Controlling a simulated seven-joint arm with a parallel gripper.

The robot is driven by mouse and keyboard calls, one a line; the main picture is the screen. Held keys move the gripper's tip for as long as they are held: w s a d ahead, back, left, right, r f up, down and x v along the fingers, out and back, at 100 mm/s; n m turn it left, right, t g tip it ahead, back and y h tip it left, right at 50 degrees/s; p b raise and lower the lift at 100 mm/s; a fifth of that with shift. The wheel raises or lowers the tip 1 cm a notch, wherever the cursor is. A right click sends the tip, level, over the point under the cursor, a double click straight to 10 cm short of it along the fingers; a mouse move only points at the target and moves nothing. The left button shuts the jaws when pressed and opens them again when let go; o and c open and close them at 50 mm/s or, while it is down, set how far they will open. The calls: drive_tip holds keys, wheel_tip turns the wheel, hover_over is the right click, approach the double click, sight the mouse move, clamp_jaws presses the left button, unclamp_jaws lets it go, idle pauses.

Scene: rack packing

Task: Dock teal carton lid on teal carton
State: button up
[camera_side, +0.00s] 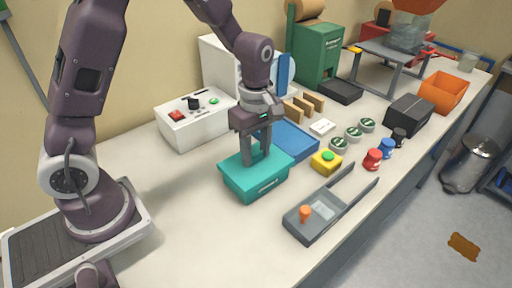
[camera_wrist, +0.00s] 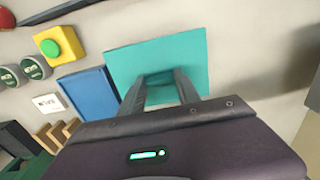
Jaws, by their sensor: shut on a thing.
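The teal carton (camera_side: 260,187) stands on the table below my gripper, with a pale mark on its front. The flat teal carton lid (camera_side: 232,162) lies over the carton's top, lined up with it as far as I can see; whether it is fully seated I cannot tell. The lid fills the middle of the wrist view (camera_wrist: 190,50). My gripper (camera_side: 255,160) points straight down at the lid's middle. Its fingers are shut on the lid at a raised part, mostly hidden between the fingertips (camera_wrist: 162,85). The carton is hidden under the lid in the wrist view.
A blue tray (camera_side: 296,139) lies close behind the carton. A yellow box with a green button (camera_side: 327,162) is to the right. A grey fixture with an orange knob (camera_side: 305,213) is in front. A white control box (camera_side: 200,125) stands behind left. The table's left front is clear.

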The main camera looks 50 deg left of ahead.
drive_tip(key=shift+f, duration=0.25)
drive_tip(key=o, duration=1.3)
wheel_tip(320, 180, up, 14)
drive_tip(key=f, duration=0.1)
drive_tip(key=s+r+m+t, duration=0.1)
drive_tip(key=s+m+t, duration=0.1)
drive_tip(key=s+m, duration=0.4)
drive_tip(key=s+r+m+t, duration=0.1)
drive_tip(key=s+r+m, duration=0.1)
drive_tip(key=s+m, duration=0.4)
drive_tip(key=s+r+m+t, duration=0.1)
drive_tip(key=s+m+t, duration=0.1)
drive_tip(key=s+m, duration=0.4)
drive_tip(key=shift+s+a+r+t, duration=0.2)
drive_tip(key=shift+s+r+t, duration=0.15)
drive_tip(key=shift+s, duration=0.35)
